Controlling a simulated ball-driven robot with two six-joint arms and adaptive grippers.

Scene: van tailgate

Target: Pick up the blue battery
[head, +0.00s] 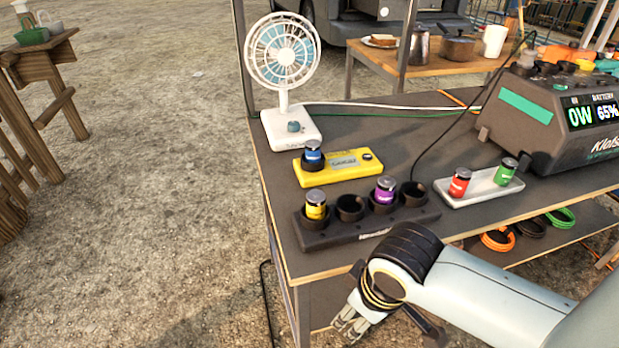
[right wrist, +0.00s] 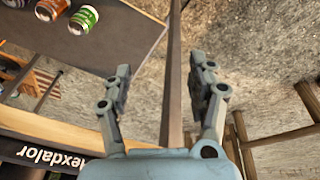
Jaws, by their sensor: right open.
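The blue battery (head: 312,156) stands upright in the socket at the left end of a yellow device (head: 345,172) on the table, behind the black holder. My right gripper (head: 350,326) is low at the front edge of the table in the head view, well apart from the blue battery and below the table top. In the right wrist view its two fingers (right wrist: 160,78) are spread with nothing between them. The blue battery is not recognisable in the right wrist view. My left gripper is not in view.
The black holder (head: 352,237) carries a yellow battery (head: 316,206) and a purple battery (head: 384,192). A white tray (head: 478,192) holds a red battery (head: 459,183) and a green battery (head: 504,172). A fan (head: 284,62) stands at the back left. A power station (head: 548,120) is at right.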

